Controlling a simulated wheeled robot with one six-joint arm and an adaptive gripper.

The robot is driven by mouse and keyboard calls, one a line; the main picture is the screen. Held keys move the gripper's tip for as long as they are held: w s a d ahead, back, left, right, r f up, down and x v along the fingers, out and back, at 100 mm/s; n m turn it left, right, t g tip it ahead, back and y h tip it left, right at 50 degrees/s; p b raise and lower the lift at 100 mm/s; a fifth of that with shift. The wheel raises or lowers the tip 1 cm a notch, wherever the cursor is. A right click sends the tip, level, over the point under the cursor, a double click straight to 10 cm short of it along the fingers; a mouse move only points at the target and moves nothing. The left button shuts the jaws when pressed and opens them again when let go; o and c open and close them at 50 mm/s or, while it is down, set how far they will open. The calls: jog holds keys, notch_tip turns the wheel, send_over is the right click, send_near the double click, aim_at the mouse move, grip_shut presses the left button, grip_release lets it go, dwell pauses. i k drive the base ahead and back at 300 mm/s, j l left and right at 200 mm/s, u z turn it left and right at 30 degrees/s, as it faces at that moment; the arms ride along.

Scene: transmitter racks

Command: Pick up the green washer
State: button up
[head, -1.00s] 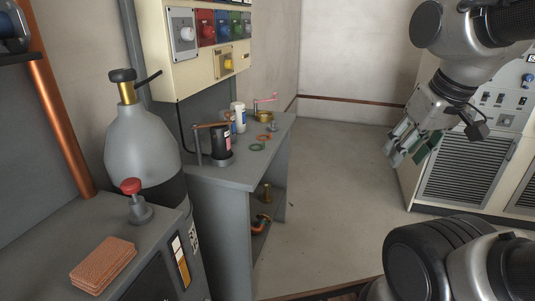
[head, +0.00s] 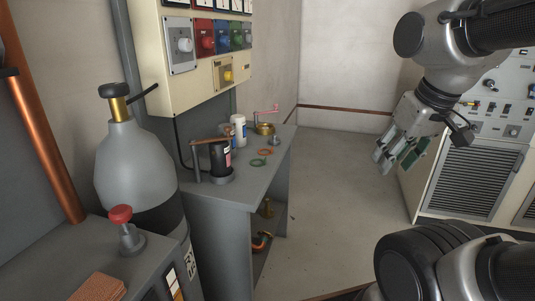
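The green washer (head: 259,162) lies flat on the grey bench top (head: 243,185), near its right edge. An orange washer (head: 265,152) lies just behind it. My gripper (head: 396,165) hangs in the air over the floor, to the right of the bench and well apart from the washer. Its fingers point down and to the left. They look spread with a gap between them, and I see nothing held there. Green shows on the inner side of the right finger.
A black bottle (head: 220,160), a white bottle (head: 240,130) and a brass pot (head: 264,129) stand on the bench. A grey gas cylinder (head: 137,165) stands front left. A control box (head: 215,75) hangs above. Open floor (head: 335,190) lies right of the bench.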

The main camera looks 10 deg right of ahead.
aim_at(265, 162)
jog(key=i+l+u, duration=0.1)
jog(key=i, duration=0.4)
jog(key=i+l+u, duration=0.1)
jog(key=i+l, duration=0.2)
jog(key=i, duration=0.2)
